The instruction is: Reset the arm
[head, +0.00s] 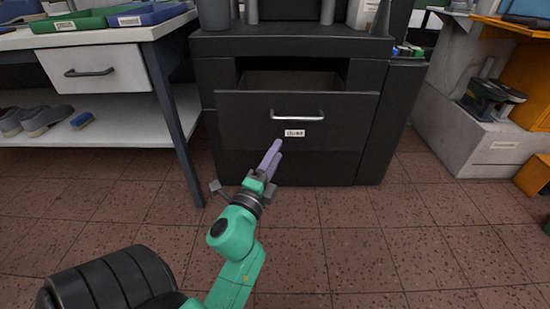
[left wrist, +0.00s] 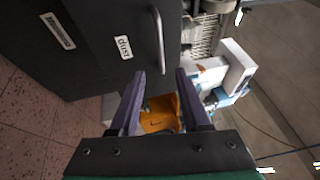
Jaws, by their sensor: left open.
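My left gripper (head: 270,160) is in the middle of the head view, on a green arm, in front of a dark cabinet. Its purple fingers point toward the cabinet's drawer. In the left wrist view the two fingers (left wrist: 160,90) are apart with nothing held between them. The drawer (head: 240,125) is pulled partly out, and its inside shows above the front. The silver drawer handle (head: 297,116) is beyond the fingertips, apart from them; it also shows in the left wrist view (left wrist: 159,40). My right gripper is in neither view.
A workbench (head: 105,37) with green and blue trays stands at left, with shoes (head: 45,120) and a blue brush (head: 82,120) on its lower shelf. A grey block (head: 480,130) and orange shelving stand at right. The tiled floor (head: 350,240) before the cabinet is clear.

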